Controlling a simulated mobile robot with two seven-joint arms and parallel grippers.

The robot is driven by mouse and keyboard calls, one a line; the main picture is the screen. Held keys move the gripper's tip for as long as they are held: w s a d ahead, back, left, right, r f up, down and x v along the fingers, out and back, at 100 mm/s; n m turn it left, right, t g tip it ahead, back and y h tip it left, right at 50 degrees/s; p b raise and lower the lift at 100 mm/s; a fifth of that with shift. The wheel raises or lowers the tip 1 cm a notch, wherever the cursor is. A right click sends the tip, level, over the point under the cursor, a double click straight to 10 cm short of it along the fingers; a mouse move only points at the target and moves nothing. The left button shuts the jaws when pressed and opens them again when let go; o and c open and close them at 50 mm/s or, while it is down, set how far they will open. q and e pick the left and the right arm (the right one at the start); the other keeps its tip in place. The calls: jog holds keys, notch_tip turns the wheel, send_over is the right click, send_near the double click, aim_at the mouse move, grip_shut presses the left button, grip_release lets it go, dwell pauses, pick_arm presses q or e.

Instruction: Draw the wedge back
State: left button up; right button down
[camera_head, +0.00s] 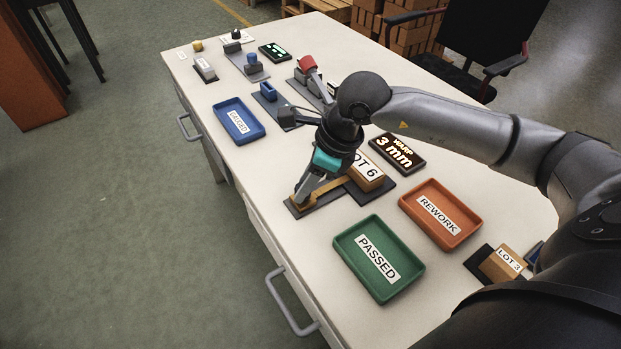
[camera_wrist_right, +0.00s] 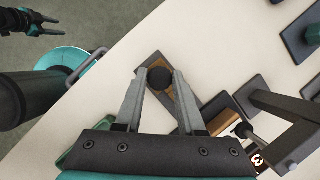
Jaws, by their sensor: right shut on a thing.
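The tan wedge (camera_head: 331,187) lies on a dark base plate at the table's near side, its far end at the tan block marked LOT 6 (camera_head: 371,178). My right gripper (camera_head: 301,199) is at the wedge's near end. In the right wrist view, the fingers of my right gripper (camera_wrist_right: 160,80) are on either side of a dark round knob (camera_wrist_right: 160,77) on the wedge. The right gripper is shut on that knob. My left gripper (camera_wrist_right: 45,24) shows at the top left of the wrist view, away from the table, its fingers apart.
A display (camera_head: 397,152) reads WARP 3 mm behind the block. A green PASSED tray (camera_head: 342,247), an orange REWORK tray (camera_head: 479,222) and a blue tray (camera_head: 219,111) stand nearby. A LOT 3 block (camera_head: 503,265) is at right. The table's front edge is close to the wedge.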

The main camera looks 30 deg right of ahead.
jog(key=c, duration=0.8)
grip_release()
jog(key=shift+s+a, duration=0.1)
jog(key=shift+a, duration=0.15)
pick_arm(q)
jog(key=shift+w, duration=0.2)
pick_arm(e)
jog(key=o, duration=0.3)
pick_arm(q)
jog(key=shift+r, duration=0.1)
pick_arm(e)
jog(key=shift+d, duration=0.1)
jog(key=shift+d+r, duration=0.15)
jog(key=shift+r, duration=0.35)
pick_arm(q)
jog(key=s+a+f+p, duration=0.2)
jog(key=s+a+p, duration=0.1)
jog(key=s, duration=0.3)
jog(key=shift+s+a+f+p, duration=0.15)
jog(key=shift+s+a+p, duration=0.2)
jog(key=shift+a, duration=0.5)
pick_arm(e)
jog(key=v, duration=1.4)
jog(key=shift+s, duration=0.2)
